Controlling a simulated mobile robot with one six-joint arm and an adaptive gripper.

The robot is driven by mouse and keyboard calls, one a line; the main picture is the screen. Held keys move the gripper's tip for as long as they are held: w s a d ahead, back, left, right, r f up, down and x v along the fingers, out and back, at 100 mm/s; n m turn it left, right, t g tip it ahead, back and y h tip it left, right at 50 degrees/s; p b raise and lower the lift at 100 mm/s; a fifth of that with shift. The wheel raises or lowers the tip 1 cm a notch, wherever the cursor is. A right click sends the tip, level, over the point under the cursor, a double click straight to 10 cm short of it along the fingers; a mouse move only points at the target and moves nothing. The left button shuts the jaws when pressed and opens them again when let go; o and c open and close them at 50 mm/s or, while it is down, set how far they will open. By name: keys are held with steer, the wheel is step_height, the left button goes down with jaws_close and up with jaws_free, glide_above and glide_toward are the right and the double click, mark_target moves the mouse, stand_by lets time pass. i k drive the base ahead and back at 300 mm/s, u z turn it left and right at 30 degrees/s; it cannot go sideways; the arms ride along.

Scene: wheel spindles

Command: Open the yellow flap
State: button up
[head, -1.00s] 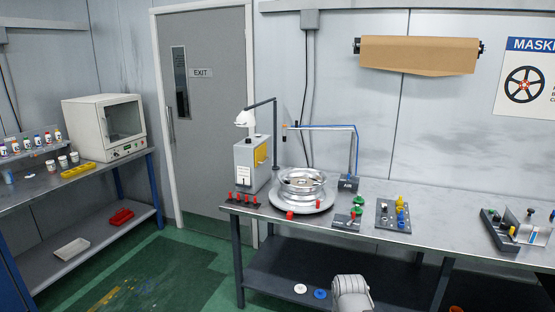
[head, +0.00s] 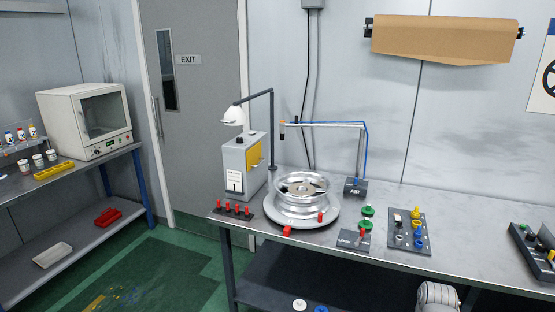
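The yellow flap (head: 254,155) is on the right-hand face of a grey box (head: 236,168) on the workbench, left of a wheel rim. It looks closed, lying flat against the box. A lamp on a dark post stands close to the box. My gripper is not in view. Only a pale grey rounded part of my arm (head: 438,298) shows at the bottom edge, right of the middle, well below and right of the flap.
The silver wheel rim (head: 302,192) sits on a round turntable (head: 330,218) right of the box. Red pegs (head: 232,208) stand in front of the box. An air stand (head: 355,186), green knobs (head: 367,218) and a peg plate (head: 408,232) are further right. Green floor is clear at lower left.

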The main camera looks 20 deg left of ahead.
mark_target(254, 155)
steer(key=u, duration=0.3)
steer(key=i, duration=0.95)
steer(key=u, duration=0.85)
